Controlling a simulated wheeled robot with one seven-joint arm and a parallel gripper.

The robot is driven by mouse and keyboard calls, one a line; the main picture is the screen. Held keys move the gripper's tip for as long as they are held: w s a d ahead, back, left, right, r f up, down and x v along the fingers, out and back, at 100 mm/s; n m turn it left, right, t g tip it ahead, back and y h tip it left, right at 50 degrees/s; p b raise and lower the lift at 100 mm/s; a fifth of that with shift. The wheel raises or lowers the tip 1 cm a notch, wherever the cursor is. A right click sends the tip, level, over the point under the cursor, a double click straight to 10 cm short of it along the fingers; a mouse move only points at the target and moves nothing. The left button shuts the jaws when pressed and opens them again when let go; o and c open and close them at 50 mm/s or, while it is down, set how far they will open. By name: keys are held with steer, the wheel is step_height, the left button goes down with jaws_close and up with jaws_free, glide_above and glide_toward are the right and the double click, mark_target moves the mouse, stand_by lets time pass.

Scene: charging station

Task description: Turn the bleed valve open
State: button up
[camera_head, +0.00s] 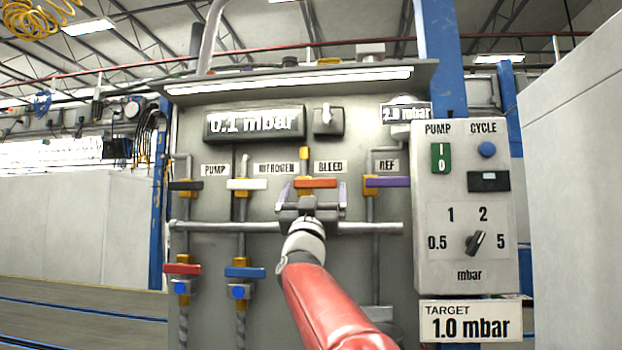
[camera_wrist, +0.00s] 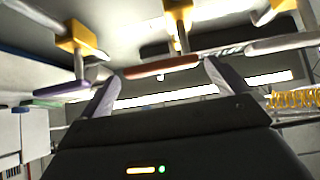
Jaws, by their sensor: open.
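The bleed valve has an orange lever (camera_head: 316,183) lying level across its pipe, under the BLEED label (camera_head: 330,167). My gripper (camera_head: 313,191) is in front of it, with the jaws open and one finger near each end of the lever. In the wrist view the orange lever (camera_wrist: 160,67) lies lengthwise between the two spread fingertips of my gripper (camera_wrist: 161,72), with the yellow valve body (camera_wrist: 177,14) behind it. I cannot tell whether either finger touches the lever. My gripper and arm hide the pipe below the valve.
To the left are the white nitrogen lever (camera_head: 245,184) and black pump lever (camera_head: 185,185); to the right is the purple REF lever (camera_head: 387,182). A horizontal pipe (camera_head: 375,228) crosses below. The display (camera_head: 254,123) reads 0.1 mbar. A control box (camera_head: 465,262) stands at right.

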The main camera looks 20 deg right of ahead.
mark_target(315, 185)
steer(key=shift+p+x, duration=0.7)
steer(key=shift+x, duration=1.25)
steer(key=c, duration=1.1)
steer(key=shift+c, duration=0.2)
